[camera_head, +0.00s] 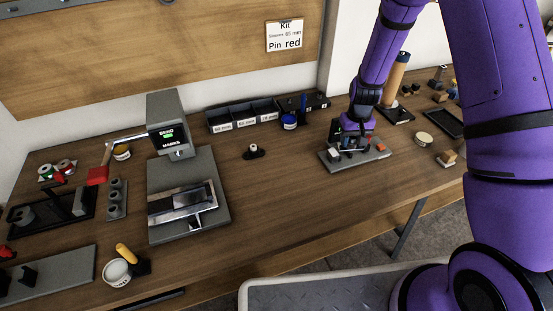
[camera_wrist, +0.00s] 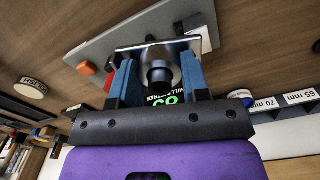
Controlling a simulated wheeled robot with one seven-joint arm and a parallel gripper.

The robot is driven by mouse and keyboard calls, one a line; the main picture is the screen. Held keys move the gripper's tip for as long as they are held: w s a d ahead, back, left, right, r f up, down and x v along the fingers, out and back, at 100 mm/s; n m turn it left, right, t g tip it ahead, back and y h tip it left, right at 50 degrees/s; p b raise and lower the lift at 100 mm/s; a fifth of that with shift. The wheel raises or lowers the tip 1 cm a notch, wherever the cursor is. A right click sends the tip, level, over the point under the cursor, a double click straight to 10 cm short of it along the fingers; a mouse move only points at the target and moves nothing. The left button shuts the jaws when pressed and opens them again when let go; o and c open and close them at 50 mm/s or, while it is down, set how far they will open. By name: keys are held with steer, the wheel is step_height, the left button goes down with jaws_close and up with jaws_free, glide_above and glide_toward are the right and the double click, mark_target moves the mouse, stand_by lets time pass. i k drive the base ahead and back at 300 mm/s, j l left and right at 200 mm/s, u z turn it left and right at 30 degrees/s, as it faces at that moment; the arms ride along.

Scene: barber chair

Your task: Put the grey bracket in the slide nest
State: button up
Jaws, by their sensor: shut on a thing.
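My gripper (camera_head: 350,146) is at the right of the bench, low over a grey plate fixture (camera_head: 330,163). In the wrist view, its blue fingers (camera_wrist: 158,84) are shut on a shiny grey metal piece, seemingly the grey bracket (camera_wrist: 131,58). A dark round part shows between the fingers. I cannot tell whether the bracket touches the fixture plate. The grey bending press (camera_head: 168,108) stands left of centre, with a lit screen. A shiny metal slide (camera_head: 178,206) lies on its base; this looks like the slide nest, and no bracket is discernible in it.
Black labelled bins (camera_head: 240,117) stand along the back. A small black stand (camera_head: 254,153) sits between the press and fixture. A round pale disc (camera_head: 424,139) and a wooden block (camera_head: 447,158) lie at right. The bench between press and fixture is mostly clear.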

mark_target(190, 199)
steer(key=k+u, duration=0.15)
steer(key=u, duration=0.3)
steer(key=k+u, duration=0.15)
steer(key=u, duration=0.35)
steer(key=l, duration=0.1)
